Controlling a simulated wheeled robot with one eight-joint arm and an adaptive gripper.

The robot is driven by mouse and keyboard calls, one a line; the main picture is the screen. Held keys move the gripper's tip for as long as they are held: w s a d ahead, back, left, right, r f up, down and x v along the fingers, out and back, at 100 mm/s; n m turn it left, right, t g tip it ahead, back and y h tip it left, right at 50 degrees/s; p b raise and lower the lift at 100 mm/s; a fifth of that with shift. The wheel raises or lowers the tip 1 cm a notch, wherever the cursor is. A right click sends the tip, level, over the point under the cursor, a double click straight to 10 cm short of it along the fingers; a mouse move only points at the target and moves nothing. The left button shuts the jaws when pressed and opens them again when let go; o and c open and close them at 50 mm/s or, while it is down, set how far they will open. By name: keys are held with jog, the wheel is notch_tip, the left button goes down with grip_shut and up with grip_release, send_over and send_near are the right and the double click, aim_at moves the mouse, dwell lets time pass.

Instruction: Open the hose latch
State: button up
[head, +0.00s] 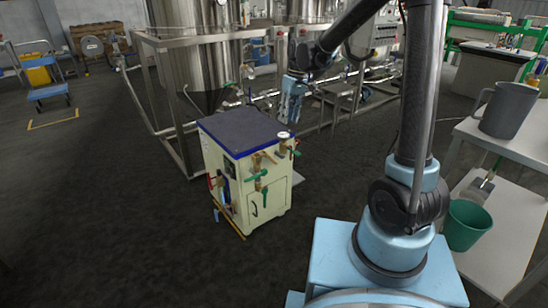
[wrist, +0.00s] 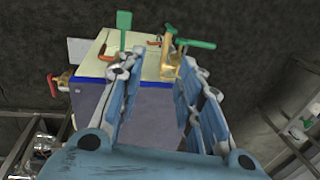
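A cream cabinet (head: 232,165) with a dark top and blue trim stands on the floor. Brass fittings (head: 262,165) with green levers (head: 265,196) sit on its front; I cannot tell which part is the hose latch. The wrist view shows one green lever (wrist: 124,24) upright at the left and another green lever (wrist: 196,43) across a brass fitting (wrist: 169,62) at the right. A red handle (wrist: 60,84) sticks out at the side. My gripper (head: 290,112) is above and behind the cabinet; in the wrist view my gripper (wrist: 158,68) is open and empty.
Steel tanks (head: 190,45) in a metal frame (head: 150,90) stand behind the cabinet. A table (head: 515,140) with a grey jug (head: 508,108) and a green bucket (head: 467,225) is at the right. The dark floor (head: 90,220) left of the cabinet is clear.

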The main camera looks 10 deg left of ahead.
jog(key=shift+n, duration=0.3)
jog(key=a+f, duration=0.1)
jog(key=f, duration=0.5)
jog(key=s+a+f, duration=0.1)
jog(key=a+f, duration=0.1)
jog(key=f, duration=0.4)
jog(key=s+a+f, duration=0.1)
jog(key=a+f, duration=0.1)
jog(key=f, duration=0.4)
jog(key=shift+s+a+f, duration=0.1)
jog(key=shift+a+f, duration=0.15)
jog(key=shift+f, duration=0.15)
grip_shut()
